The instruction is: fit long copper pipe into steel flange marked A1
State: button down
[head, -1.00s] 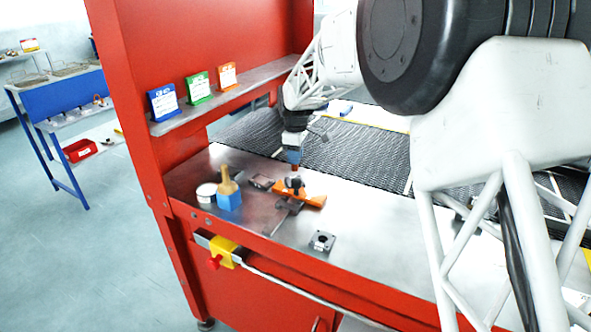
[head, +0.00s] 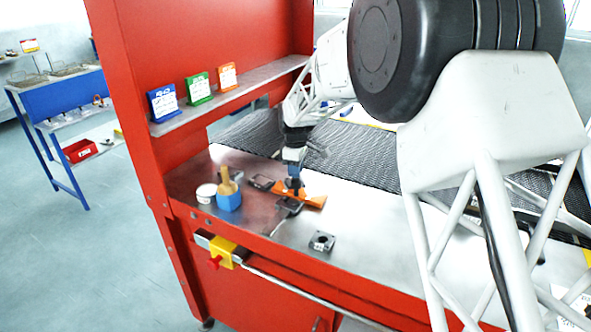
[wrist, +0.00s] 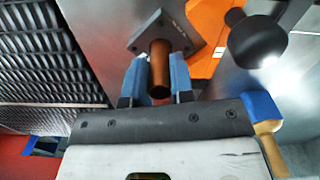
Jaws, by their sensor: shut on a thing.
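My gripper (wrist: 153,80) has blue fingers and is shut on the copper pipe (wrist: 160,70), which stands between them. In the wrist view the pipe's far end meets a grey square flange plate (wrist: 146,32); I cannot tell whether it is inside the bore or only over it. In the head view my gripper (head: 293,170) is low over the bench, behind a black knob (head: 293,184), and the pipe is hidden. Another square flange with a dark hole (head: 321,242) sits nearer the bench's front edge. No A1 mark is legible.
An orange block (head: 312,199) and the black ball knob (wrist: 255,42) are close beside my gripper. A blue holder with a wooden-handled tool (head: 229,200), a white tub (head: 206,193) and a dark square piece (head: 261,182) stand to the left. The mesh belt (head: 350,150) runs behind.

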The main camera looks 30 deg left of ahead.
jog(key=c, duration=1)
grip_release()
jog(key=shift+f, duration=0.1)
notch_tip(320, 180, up, 12)
jog(key=shift+r, duration=0.15)
dwell(0.7)
